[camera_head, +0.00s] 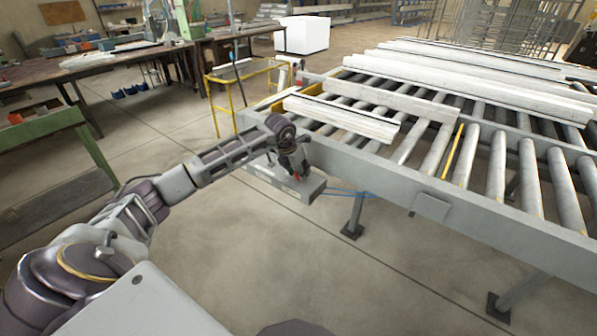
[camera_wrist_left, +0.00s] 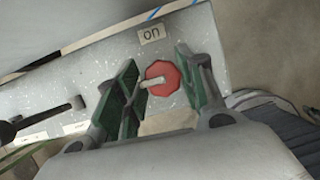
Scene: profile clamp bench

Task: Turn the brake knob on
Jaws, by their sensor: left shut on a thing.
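The brake knob (camera_wrist_left: 164,72) is red and faceted, with a pale pointer bar reaching left from its middle. It sits on a speckled grey panel (camera_wrist_left: 100,68). An "on" label (camera_wrist_left: 152,33) is above the knob; the pointer is not aimed at it. In the head view my left gripper (camera_head: 297,172) is at the grey control box (camera_head: 305,188) at the near corner of the roller bench. My right gripper is out of view.
A dark lever (camera_wrist_left: 38,118) and another pale label (camera_wrist_left: 76,127) are left of the knob. The roller bench (camera_head: 440,195) carries white profiles (camera_head: 340,115). A yellow rail frame (camera_head: 213,105) stands behind the box. The floor in front is clear.

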